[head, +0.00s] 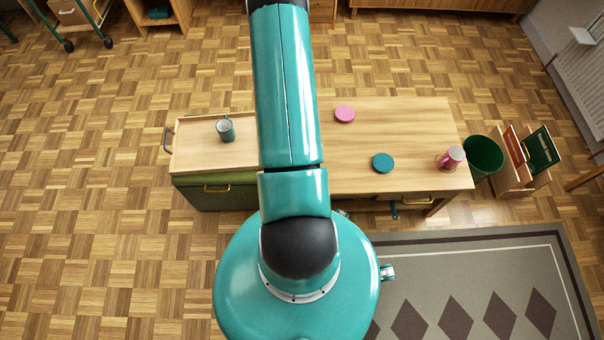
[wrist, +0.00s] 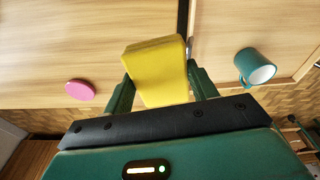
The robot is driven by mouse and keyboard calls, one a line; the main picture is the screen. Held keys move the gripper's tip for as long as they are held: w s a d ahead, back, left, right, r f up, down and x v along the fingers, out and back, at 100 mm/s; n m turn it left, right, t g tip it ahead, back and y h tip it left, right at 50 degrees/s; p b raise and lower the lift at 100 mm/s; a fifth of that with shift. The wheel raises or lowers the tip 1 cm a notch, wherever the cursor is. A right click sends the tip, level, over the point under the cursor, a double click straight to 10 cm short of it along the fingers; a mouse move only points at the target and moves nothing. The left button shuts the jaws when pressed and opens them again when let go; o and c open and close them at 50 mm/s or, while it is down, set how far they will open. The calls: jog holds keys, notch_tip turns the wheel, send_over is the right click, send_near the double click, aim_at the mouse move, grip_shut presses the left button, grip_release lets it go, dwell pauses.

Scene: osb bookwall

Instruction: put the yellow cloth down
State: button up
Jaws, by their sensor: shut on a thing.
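The yellow cloth (wrist: 158,68) is a folded, block-like piece between the two green fingers of my gripper (wrist: 160,84) in the wrist view. My gripper is shut on it. In that view the cloth shows against the wooden tabletop (wrist: 100,35), near the seam with the light tray (wrist: 225,35). I cannot tell whether it touches the surface. In the head view the table (head: 400,120) lies ahead, but my arm hides the gripper and the cloth.
A teal mug (head: 226,129) stands on the tray (head: 190,150). A pink coaster (head: 344,114), a teal coaster (head: 382,162) and a pink mug (head: 452,156) are on the table. A green bin (head: 484,158) stands at its right. Tabletop between the coasters is clear.

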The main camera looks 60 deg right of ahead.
jog(key=s+d+m, duration=0.2)
jog(key=s+d, duration=0.3)
jog(key=s, duration=0.6)
jog(key=a+f, duration=0.3)
jog(key=a, duration=0.1)
jog(key=a+f, duration=0.3)
jog(key=a, duration=0.1)
jog(key=a+f, duration=0.3)
jog(key=a, duration=0.1)
jog(key=shift+a, duration=0.15)
jog(key=shift+w+a+f, duration=0.1)
jog(key=shift+a+f, duration=0.3)
jog(key=shift+f, duration=0.15)
jog(key=shift+a+f, duration=0.15)
jog(key=shift+f, duration=0.8)
jog(key=shift+a+f, duration=0.1)
jog(key=shift+f, duration=0.8)
jog(key=shift+f, duration=0.15)
jog(key=o, duration=0.9)
jog(key=shift+o, duration=0.2)
